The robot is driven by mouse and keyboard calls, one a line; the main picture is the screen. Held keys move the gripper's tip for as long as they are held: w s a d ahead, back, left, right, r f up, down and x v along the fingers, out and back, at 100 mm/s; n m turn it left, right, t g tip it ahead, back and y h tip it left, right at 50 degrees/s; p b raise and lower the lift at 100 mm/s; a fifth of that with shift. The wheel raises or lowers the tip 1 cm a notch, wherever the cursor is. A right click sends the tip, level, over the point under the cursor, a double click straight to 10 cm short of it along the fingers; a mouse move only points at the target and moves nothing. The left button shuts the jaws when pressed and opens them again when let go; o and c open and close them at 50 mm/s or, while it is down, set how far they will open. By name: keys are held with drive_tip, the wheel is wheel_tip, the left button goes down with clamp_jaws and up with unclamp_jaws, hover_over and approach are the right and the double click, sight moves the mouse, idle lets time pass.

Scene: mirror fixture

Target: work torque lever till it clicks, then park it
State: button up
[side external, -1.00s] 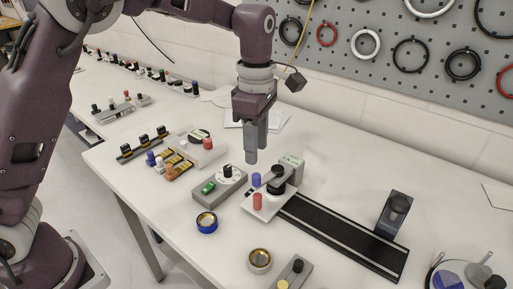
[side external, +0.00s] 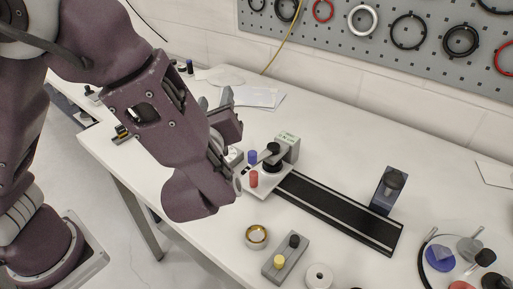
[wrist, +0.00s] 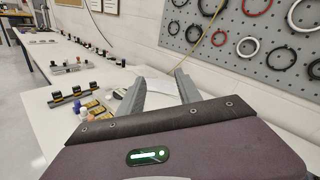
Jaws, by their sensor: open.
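A fixture with a pale base plate (side external: 276,182) and a grey block (side external: 288,147) stands at the bench middle in the side view. A black lever (side external: 270,154) sits on a round black hub on it, beside a blue post (side external: 252,156) and a red post (side external: 253,179). I take this black lever to be the torque lever. My gripper (side external: 216,101) is left of the fixture and tilted, its fingers pointing up and away. It also shows in the wrist view (wrist: 158,82), open with nothing between its fingers. My wrist hides the bench left of the fixture.
A black track (side external: 345,212) runs right from the fixture to a dark upright stand (side external: 389,190). A brass-topped ring (side external: 256,236) and a grey block with yellow and black knobs (side external: 287,258) lie in front. A pegboard (side external: 400,45) stands behind. Small fixtures (wrist: 75,95) line the bench's left.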

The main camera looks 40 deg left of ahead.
sight(251, 156)
drive_tip(key=d+f+m+t+h, duration=0.3)
drive_tip(key=d+m+h, duration=0.35)
drive_tip(key=m, duration=0.25)
drive_tip(key=shift+y, duration=0.55)
drive_tip(key=f, duration=0.7)
drive_tip(key=w+f, duration=0.1)
drive_tip(key=f, duration=0.3)
drive_tip(key=shift+a, duration=0.1)
drive_tip(key=x, duration=0.6)
drive_tip(key=shift+w+a+f, duration=0.1)
drive_tip(key=shift+w+f, duration=0.2)
drive_tip(key=shift+w, duration=0.2)
clamp_jaws()
